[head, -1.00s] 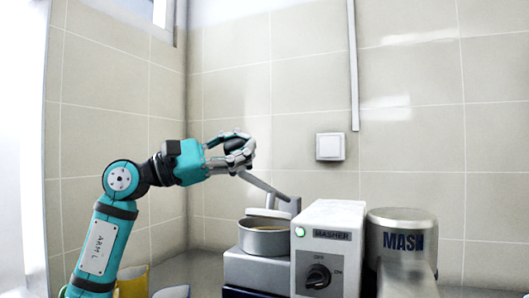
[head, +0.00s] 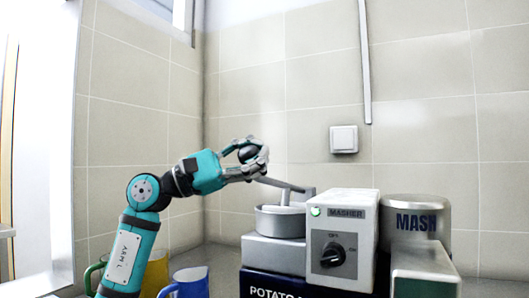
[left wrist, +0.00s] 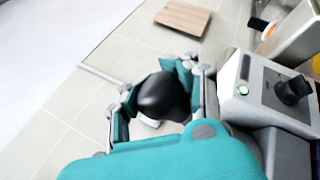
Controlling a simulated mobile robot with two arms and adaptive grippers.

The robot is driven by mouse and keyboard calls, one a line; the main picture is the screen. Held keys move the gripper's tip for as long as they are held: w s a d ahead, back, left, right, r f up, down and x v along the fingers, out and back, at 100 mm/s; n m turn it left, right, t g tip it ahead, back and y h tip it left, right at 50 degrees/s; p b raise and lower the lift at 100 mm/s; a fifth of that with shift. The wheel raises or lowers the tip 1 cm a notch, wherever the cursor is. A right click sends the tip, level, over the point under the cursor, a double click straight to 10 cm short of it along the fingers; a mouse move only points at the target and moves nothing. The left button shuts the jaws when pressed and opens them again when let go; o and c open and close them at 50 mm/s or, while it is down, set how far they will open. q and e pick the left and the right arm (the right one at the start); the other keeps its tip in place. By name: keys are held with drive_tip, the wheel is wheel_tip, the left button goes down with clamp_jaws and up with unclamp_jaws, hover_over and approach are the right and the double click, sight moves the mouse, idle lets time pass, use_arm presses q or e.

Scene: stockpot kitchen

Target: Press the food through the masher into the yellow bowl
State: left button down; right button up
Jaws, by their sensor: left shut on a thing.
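My left gripper (head: 252,157) is shut on the black knob (head: 247,154) at the end of a grey press lever (head: 278,184). In the left wrist view the fingers wrap around the knob (left wrist: 160,95). The lever slopes down to the right over a round metal hopper (head: 281,221), and its plunger (head: 284,198) reaches down into the hopper. The food in the hopper is hidden. The white masher (head: 345,228) beside it has a green light and a black dial. A yellow vessel (head: 155,276) shows partly behind my left arm; I cannot tell if it is the bowl. My right gripper is not in view.
A blue mug (head: 189,284) and a green mug (head: 94,277) stand near my left arm. A metal canister marked MASH (head: 417,224) stands right of the masher. A dark box marked POTATO (head: 272,286) is below the hopper. A tiled wall is behind.

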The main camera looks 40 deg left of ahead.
use_arm(q)
drive_tip(key=shift+s+a+r+t, duration=0.2)
drive_tip(key=shift+a+r+t, duration=0.15)
drive_tip(key=shift+a, duration=0.1)
drive_tip(key=c, duration=1.6)
unclamp_jaws()
drive_tip(key=o, duration=0.7)
drive_tip(key=shift+s+a, duration=0.35)
drive_tip(key=shift+a, duration=0.15)
drive_tip(key=shift+c, duration=0.2)
drive_tip(key=shift+o, duration=0.7)
drive_tip(key=shift+a+f, duration=0.15)
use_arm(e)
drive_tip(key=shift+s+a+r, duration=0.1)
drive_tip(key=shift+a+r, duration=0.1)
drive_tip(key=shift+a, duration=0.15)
use_arm(q)
drive_tip(key=shift+w+d+f, duration=0.1)
drive_tip(key=shift+w+d, duration=0.05)
drive_tip(key=shift+d, duration=0.1)
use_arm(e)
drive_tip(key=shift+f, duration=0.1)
use_arm(q)
drive_tip(key=shift+a+r, duration=0.1)
drive_tip(key=shift+r, duration=4.95)
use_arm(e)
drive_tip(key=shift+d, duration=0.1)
